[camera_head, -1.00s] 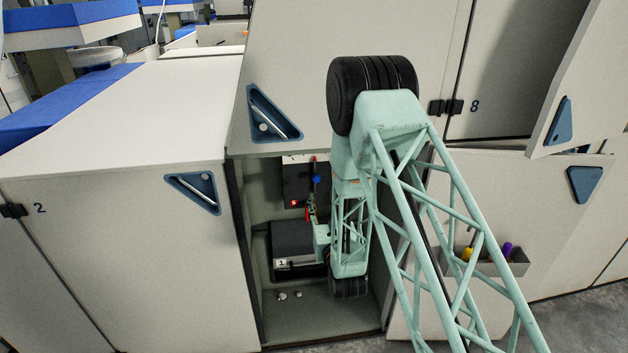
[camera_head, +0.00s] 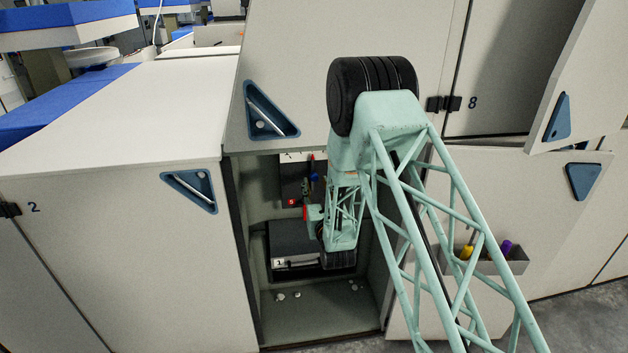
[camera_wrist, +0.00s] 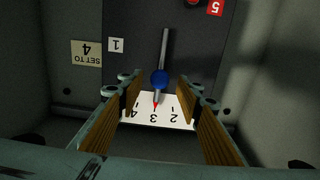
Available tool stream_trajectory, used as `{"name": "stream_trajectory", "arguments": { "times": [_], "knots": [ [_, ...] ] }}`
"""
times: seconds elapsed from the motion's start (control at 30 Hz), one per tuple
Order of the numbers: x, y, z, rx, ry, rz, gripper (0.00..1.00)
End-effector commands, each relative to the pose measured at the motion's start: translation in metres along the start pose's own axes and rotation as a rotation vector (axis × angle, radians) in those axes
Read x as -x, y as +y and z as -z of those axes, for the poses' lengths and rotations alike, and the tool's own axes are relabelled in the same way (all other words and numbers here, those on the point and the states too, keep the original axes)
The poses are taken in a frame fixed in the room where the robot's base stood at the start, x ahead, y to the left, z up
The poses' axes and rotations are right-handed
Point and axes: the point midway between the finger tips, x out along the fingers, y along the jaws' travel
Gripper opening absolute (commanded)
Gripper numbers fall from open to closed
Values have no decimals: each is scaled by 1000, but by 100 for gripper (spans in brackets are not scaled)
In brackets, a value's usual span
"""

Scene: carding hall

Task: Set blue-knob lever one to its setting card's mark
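The blue-knob lever (camera_wrist: 160,79) stands in the wrist view on a dark panel, beside a plate marked 1. Its blue knob also shows in the head view (camera_head: 314,177). A white scale (camera_wrist: 172,113) with 4, 3 and 2 lies below it, upside down in this view; the lever's red pointer tip is at about 3. The setting card (camera_wrist: 86,52), left of the lever, reads SET TO 4. My gripper (camera_wrist: 158,90) is open, its fingers on either side of the knob with gaps; I see no contact.
The open cabinet bay has close side walls (camera_wrist: 265,60). A red label 5 (camera_wrist: 215,8) is on the panel. In the head view, a black box (camera_head: 290,245) sits below the panel and small pale pieces (camera_head: 288,295) lie on the bay floor. A tool holder (camera_head: 490,262) hangs right.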

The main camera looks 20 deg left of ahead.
Motion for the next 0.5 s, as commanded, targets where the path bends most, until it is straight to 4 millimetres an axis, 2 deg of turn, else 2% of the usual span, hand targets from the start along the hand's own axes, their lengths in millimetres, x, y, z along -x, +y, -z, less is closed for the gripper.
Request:
{"name": "stream_trajectory", "arguments": {
  "times": [0.2, 0.5],
  "knots": [
    [-27, 0, -1, 0, 2, 0, 33],
    [-47, 0, -1, 0, 0, 0, 33]
  ]
}}
